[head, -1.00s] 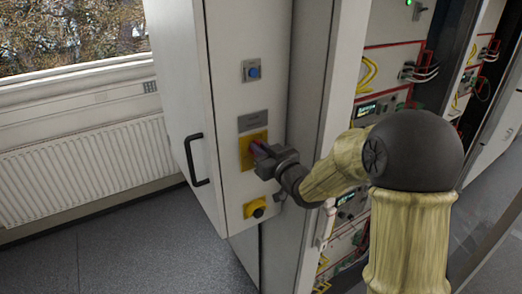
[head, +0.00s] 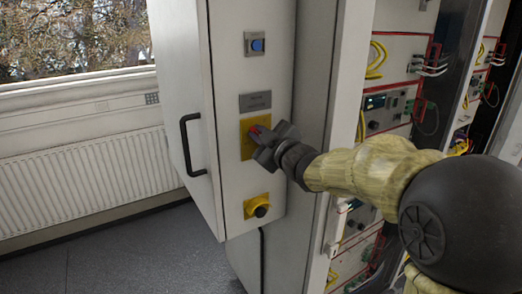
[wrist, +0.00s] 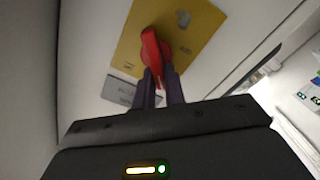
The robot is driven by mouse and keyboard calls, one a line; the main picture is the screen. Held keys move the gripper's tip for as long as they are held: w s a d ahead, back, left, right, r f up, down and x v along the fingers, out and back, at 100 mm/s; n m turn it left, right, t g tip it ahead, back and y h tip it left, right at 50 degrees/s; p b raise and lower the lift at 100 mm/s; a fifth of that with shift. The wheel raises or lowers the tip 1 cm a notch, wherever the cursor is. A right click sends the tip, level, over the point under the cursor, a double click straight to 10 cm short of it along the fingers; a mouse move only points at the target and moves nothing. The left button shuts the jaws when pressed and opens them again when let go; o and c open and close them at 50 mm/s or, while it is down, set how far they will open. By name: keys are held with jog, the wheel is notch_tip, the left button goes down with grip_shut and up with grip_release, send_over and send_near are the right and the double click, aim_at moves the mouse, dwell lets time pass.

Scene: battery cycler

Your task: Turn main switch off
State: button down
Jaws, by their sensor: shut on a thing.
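The main switch is a red rotary handle (wrist: 151,47) on a yellow plate (wrist: 186,30) on the cabinet's front panel. In the wrist view the handle stands out from the plate and its long side runs roughly up and down the picture, slightly tilted. My gripper (wrist: 160,75) has its two dark fingers closed on the near end of the handle, one on each side. In the head view my gripper (head: 259,134) reaches the yellow plate (head: 247,142) from the right and covers most of the handle, with a bit of red showing.
A blue button (head: 257,45) sits above the switch. A yellow plate with a black knob (head: 260,211) sits below. A black door handle (head: 188,146) projects at the left. Open racks with cables (head: 390,110) stand at the right. A radiator (head: 90,170) lines the wall.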

jog(key=shift+s+a+f+n+b, duration=0.1)
jog(key=shift+f+n+b, duration=0.2)
jog(key=shift+n+b, duration=1.3)
jog(key=shift+s+a+f+n+b, duration=0.1)
jog(key=shift+f+n+b, duration=0.15)
jog(key=shift+n+b, duration=1.4)
jog(key=shift+a+f+n+b, duration=0.1)
jog(key=shift+f+n+b, duration=0.2)
jog(key=shift+n+b, duration=1.3)
jog(key=c, duration=1.5)
grip_release()
jog(key=shift+o, duration=0.2)
jog(key=shift+r, duration=0.1)
jog(key=b+v, duration=0.1)
jog(key=v, duration=1.6)
jog(key=shift+d, duration=0.2)
